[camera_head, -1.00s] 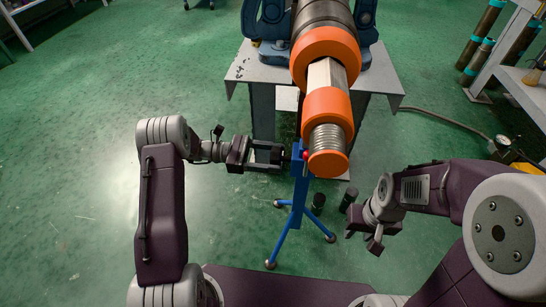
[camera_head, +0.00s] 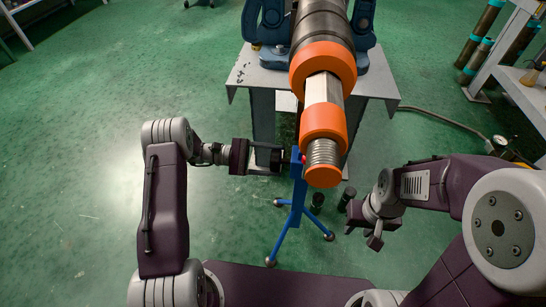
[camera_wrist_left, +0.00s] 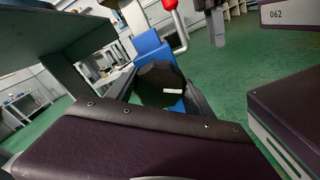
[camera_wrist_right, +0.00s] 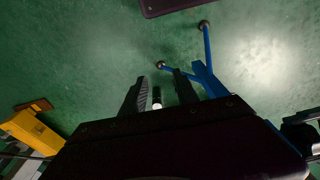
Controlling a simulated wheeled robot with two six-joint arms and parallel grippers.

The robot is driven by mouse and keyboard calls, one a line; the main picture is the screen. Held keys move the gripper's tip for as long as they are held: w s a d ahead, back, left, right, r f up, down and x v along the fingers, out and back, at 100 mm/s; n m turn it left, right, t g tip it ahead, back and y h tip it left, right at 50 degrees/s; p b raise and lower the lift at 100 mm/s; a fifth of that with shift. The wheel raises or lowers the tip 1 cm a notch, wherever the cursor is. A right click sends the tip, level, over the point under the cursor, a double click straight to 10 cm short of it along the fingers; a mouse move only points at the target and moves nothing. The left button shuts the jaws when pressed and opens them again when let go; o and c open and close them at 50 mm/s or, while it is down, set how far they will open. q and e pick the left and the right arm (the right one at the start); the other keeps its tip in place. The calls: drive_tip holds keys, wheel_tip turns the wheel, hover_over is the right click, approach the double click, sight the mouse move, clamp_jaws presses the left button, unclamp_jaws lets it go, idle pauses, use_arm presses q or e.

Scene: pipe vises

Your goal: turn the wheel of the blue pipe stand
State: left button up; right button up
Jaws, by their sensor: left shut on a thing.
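The blue pipe stand (camera_head: 297,190) stands upright on its tripod legs under the near end of a long pipe (camera_head: 322,152). My left gripper (camera_head: 276,158) is at the left side of the stand's upper part. In the left wrist view its fingers are shut on a dark wheel (camera_wrist_left: 158,88) in front of the blue post (camera_wrist_left: 148,45). A red-ended lever (camera_wrist_left: 174,22) sticks up beside the post. My right gripper (camera_head: 366,228) is right of the stand, open and empty; its parted fingers show in the right wrist view (camera_wrist_right: 160,92). Whether the pipe rests on the stand is hidden.
The pipe carries orange collars (camera_head: 325,122) and is held by a blue vise (camera_head: 366,25) on a grey table (camera_head: 385,84) behind. Dark cylinders (camera_head: 349,195) stand on the floor near the stand. A shelf (camera_head: 515,85) is at right.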

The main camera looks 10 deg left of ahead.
use_arm(q)
drive_tip(key=m, duration=0.3)
drive_tip(key=shift+m, duration=0.3)
drive_tip(key=shift+f+m+p, duration=0.1)
drive_tip(key=shift+m+p, duration=0.25)
drive_tip(key=shift+m, duration=1.95)
drive_tip(key=o, duration=1.4)
drive_tip(key=shift+c, duration=0.2)
drive_tip(key=a+p, duration=0.2)
drive_tip(key=a, duration=0.7)
drive_tip(key=shift+p, duration=0.35)
